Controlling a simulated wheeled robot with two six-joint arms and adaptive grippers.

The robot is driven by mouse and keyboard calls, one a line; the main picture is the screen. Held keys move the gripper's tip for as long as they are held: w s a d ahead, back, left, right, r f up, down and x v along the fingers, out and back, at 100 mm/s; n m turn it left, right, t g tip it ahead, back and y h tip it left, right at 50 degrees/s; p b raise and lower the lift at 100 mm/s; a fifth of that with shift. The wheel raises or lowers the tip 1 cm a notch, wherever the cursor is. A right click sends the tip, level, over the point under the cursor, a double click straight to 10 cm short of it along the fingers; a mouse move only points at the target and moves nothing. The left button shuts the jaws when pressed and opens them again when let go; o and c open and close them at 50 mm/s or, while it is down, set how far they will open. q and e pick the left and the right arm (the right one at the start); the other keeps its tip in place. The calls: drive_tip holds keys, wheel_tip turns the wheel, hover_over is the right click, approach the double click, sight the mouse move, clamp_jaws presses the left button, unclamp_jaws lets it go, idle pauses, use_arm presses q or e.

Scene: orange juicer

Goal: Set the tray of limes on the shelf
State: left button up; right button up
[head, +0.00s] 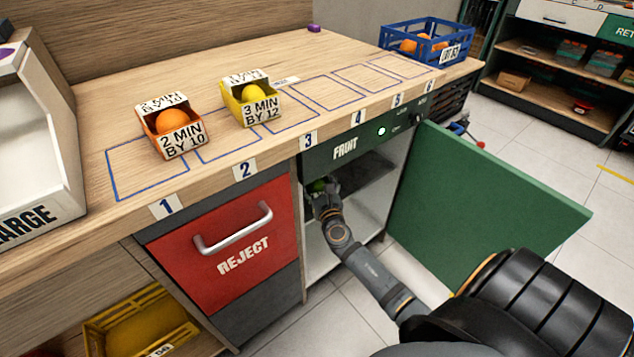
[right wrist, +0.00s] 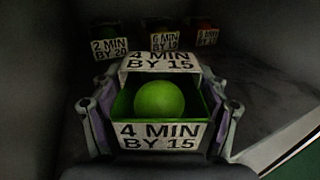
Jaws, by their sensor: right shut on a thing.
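The small green tray (right wrist: 207,99) holds a round lime (right wrist: 159,99) and carries labels reading "4 MIN BY 15". My right gripper (right wrist: 160,112) has a finger on each side of the tray and is shut on it. In the head view the right gripper (head: 324,198) reaches inside the open FRUIT cabinet, with a bit of green (head: 318,185) at its tip. The grey shelf (head: 372,186) shows inside the cabinet. I cannot tell whether the tray's base touches a surface. My left gripper is not in view.
Several labelled trays, one reading "2 MIN BY 20" (right wrist: 110,49), stand behind in the dark cabinet. The green door (head: 480,190) is open to the right. On the counter are an orange tray (head: 184,142), a yellow tray (head: 262,108) and a blue crate (head: 455,52).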

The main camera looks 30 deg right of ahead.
drive_tip(key=shift+f, duration=0.2)
drive_tip(key=o, duration=1.4)
drive_tip(key=shift+r, duration=0.1)
